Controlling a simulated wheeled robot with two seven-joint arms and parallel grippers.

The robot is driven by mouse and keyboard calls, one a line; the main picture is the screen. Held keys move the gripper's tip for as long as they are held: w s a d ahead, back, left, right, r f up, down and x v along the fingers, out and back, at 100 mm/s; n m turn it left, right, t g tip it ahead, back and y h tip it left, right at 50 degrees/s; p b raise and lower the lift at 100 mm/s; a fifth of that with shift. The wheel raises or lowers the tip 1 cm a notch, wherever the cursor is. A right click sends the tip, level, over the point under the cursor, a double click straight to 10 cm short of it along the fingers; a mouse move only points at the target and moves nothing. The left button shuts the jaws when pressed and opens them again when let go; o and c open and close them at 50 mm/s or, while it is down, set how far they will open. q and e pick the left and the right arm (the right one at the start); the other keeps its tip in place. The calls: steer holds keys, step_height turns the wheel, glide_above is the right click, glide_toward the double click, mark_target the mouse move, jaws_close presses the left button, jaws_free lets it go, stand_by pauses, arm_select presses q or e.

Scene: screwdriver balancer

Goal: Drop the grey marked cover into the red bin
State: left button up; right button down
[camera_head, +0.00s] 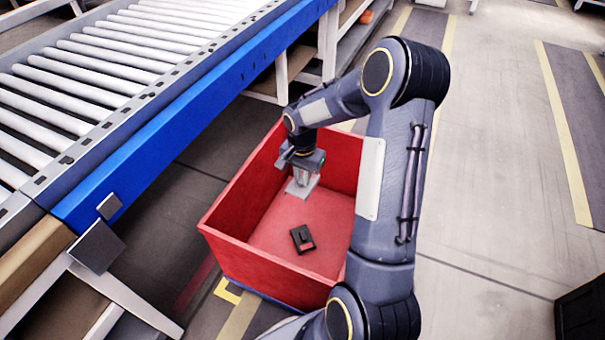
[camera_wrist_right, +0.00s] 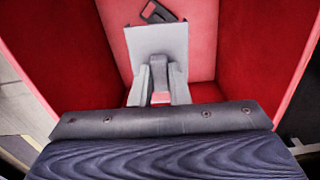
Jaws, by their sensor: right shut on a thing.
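The red bin (camera_head: 252,256) stands on the floor beside the conveyor; its red walls also surround the right wrist view (camera_wrist_right: 75,60). My right gripper (camera_head: 301,176) reaches down inside the bin and is shut on the grey cover (camera_head: 298,189). In the right wrist view the cover (camera_wrist_right: 158,48) is a flat grey plate held at the fingertips of the right gripper (camera_wrist_right: 158,84). No mark can be made out on it. I cannot tell whether the plate touches the bin floor. My left gripper is out of view.
A roller conveyor (camera_head: 170,120) with a blue side rail runs along the left. A black container (camera_head: 581,315) stands at lower right.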

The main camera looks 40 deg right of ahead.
mark_target(302, 179)
steer(key=c, duration=1.3)
jaws_free()
step_height(302, 179, up, 7)
steer(key=p, duration=0.2)
steer(key=shift+p, duration=0.4)
steer(key=shift+r, duration=0.4)
